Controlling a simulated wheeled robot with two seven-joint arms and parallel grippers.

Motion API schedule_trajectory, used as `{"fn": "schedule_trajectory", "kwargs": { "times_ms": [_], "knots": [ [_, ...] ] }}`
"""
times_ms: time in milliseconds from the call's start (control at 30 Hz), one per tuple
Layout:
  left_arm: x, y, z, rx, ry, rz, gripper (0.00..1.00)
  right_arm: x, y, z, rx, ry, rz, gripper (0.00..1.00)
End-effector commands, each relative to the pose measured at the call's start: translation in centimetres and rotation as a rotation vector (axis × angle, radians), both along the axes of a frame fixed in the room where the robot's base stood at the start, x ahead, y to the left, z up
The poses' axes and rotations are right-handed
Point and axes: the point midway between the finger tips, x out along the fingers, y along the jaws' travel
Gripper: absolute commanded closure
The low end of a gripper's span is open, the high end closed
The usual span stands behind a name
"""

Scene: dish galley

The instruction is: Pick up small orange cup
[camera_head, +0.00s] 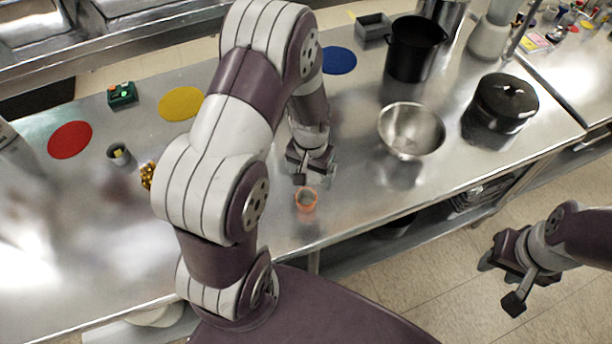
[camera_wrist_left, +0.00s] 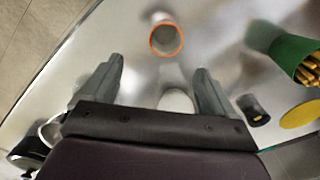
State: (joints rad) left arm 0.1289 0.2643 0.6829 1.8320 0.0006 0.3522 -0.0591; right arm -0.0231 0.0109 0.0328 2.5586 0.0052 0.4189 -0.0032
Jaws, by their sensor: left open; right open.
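The small orange cup (camera_head: 306,200) stands on the steel counter (camera_head: 350,180), near its front edge. In the left wrist view the orange-rimmed cup (camera_wrist_left: 166,40) is seen from above, beyond the fingertips and roughly between their lines. My left gripper (camera_head: 308,172) is open and empty, just behind the cup in the head view; its two fingers show apart in the left wrist view (camera_wrist_left: 160,75). My right gripper (camera_head: 502,285) is open and empty, off to the right above the floor, away from the counter.
A metal bowl (camera_head: 411,130), a black pot (camera_head: 414,50) and a lidded black pot (camera_head: 503,102) stand to the right. Red (camera_head: 69,140), yellow (camera_head: 181,104) and blue (camera_head: 339,60) discs lie on the counter. A small grey cup (camera_head: 119,154) stands left. Counter around the orange cup is clear.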

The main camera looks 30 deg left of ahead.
Motion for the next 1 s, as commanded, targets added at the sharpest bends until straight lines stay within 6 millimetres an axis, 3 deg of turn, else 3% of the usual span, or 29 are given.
{"fn": "schedule_trajectory", "kwargs": {
  "times_ms": [33,300,567,700,800,1000],
  "knots": [
    [0.0,0.3,0.5,-0.001,0.010,0.006,0.12,-0.1,0.0,1.8,0.000,0.002,0.000,0.57],
    [0.0,0.5,-6.2,-0.002,0.016,0.008,0.12,-0.1,0.0,2.7,0.000,0.003,0.000,0.57],
    [0.2,0.6,-9.4,-0.002,0.015,0.008,0.12,0.0,0.0,4.2,0.000,0.003,0.000,0.57],
    [0.4,0.6,-11.9,-0.002,0.013,0.008,0.12,0.0,0.0,5.0,0.000,0.002,0.000,0.57],
    [0.5,0.7,-13.0,-0.001,0.011,0.008,0.12,0.0,0.0,5.1,0.000,0.002,0.000,0.57],
    [0.5,0.7,-13.3,-0.001,0.009,0.008,0.12,0.0,0.0,5.0,0.000,0.002,0.000,0.57]
  ]
}}
